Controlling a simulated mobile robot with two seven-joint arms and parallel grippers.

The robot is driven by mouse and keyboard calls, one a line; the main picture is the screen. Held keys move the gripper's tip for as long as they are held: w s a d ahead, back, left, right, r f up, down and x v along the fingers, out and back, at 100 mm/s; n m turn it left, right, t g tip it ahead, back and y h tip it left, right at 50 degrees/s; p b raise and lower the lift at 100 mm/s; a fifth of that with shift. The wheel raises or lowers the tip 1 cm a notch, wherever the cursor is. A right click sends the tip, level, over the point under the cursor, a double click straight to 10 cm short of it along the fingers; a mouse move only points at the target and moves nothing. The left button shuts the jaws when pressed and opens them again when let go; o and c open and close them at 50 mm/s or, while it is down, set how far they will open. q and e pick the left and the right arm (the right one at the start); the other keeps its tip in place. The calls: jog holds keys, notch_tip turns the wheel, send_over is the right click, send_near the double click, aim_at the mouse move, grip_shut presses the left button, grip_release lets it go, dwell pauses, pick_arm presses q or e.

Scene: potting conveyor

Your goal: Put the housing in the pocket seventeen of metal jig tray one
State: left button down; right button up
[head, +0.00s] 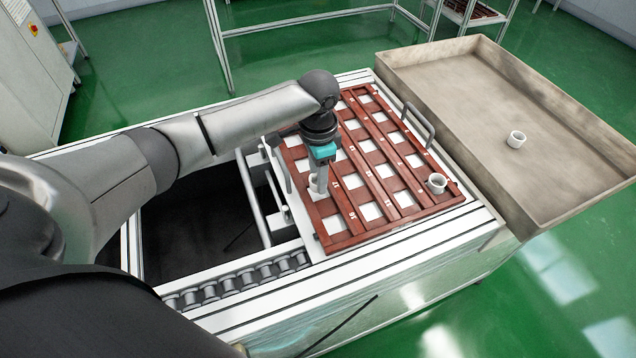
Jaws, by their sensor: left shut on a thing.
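My left gripper (319,172) points down over the left edge of the red-brown metal jig tray (354,238). It is shut on a small white cup-like housing (317,190), which is low at the tray's left side. I cannot tell whether that housing touches the tray or is in a pocket. The tray has rows of square pockets with white showing through them. The pocket numbers are too small to read, so I cannot pick out pocket seventeen. Another white housing (437,184) stands upright at the tray's right corner. My right gripper is not in view.
A grey metal bin (470,160) stands right of the tray, with one white housing (516,139) in it and much bare floor. A metal handle (419,124) rises at the tray's right edge. Conveyor rollers (235,283) lie in front left.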

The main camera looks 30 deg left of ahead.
pick_arm(q)
notch_tip(320, 180, down, 2)
jog(key=shift+f, duration=0.15)
jog(key=shift+f, duration=0.1)
jog(key=shift+c, duration=2.2)
grip_release()
notch_tip(320, 180, up, 12)
jog(key=p, duration=0.3)
jog(key=shift+r, duration=0.2)
